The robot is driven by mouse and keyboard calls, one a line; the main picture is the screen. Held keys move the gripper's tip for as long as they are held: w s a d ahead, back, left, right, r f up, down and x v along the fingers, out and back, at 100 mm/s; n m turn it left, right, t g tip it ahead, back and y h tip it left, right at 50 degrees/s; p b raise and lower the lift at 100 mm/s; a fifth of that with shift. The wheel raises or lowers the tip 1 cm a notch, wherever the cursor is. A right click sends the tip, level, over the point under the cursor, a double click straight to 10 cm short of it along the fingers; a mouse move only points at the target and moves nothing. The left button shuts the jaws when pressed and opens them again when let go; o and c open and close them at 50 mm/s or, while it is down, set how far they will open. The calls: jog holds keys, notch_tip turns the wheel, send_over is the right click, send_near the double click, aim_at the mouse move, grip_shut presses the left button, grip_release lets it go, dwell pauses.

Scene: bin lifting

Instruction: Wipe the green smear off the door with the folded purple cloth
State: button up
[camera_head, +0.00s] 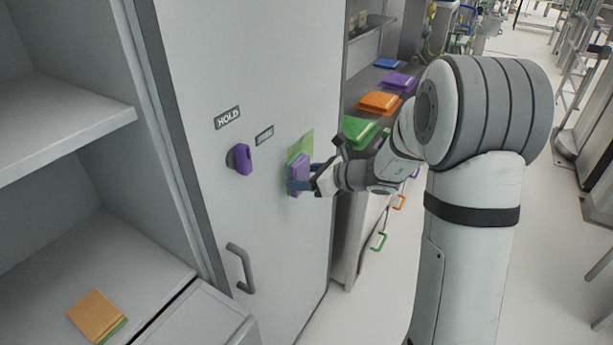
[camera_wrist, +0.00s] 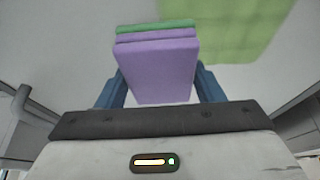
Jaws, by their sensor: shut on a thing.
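The folded purple cloth (camera_head: 299,174) is held in my gripper (camera_head: 299,183) against or very near the grey door (camera_head: 285,70). In the wrist view the cloth (camera_wrist: 158,68) sits between the blue fingers of my gripper (camera_wrist: 155,88), with a green layer along its far edge. The green smear (camera_head: 301,147) shows on the door just above the cloth, partly hidden by it. It also shows at the top right of the wrist view (camera_wrist: 232,30). I cannot tell whether the cloth touches the door.
The door carries a purple knob (camera_head: 240,159), a HOLD label (camera_head: 228,117), a second label (camera_head: 264,135) and a grey handle (camera_head: 241,268). An orange cloth (camera_head: 97,314) lies on the lower left shelf. Folded cloths, including a green one (camera_head: 360,130), lie on a counter behind my arm.

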aim_at(314, 149)
jog(key=shift+w+a, duration=0.5)
jog(key=shift+a, duration=0.25)
jog(key=shift+w+d, duration=0.55)
jog(key=shift+w, duration=0.15)
jog(key=shift+w+d, duration=0.5)
jog(key=shift+w, duration=0.2)
jog(key=shift+w+d+p, duration=0.3)
jog(key=shift+w+d, duration=0.6)
jog(key=shift+w, duration=0.55)
jog(key=shift+w+d+p, duration=0.35)
jog(key=shift+w+d, duration=0.55)
jog(key=shift+w, duration=0.55)
jog(key=shift+w+d+p, duration=0.3)
jog(key=shift+w+d, duration=0.6)
jog(key=shift+w, duration=0.55)
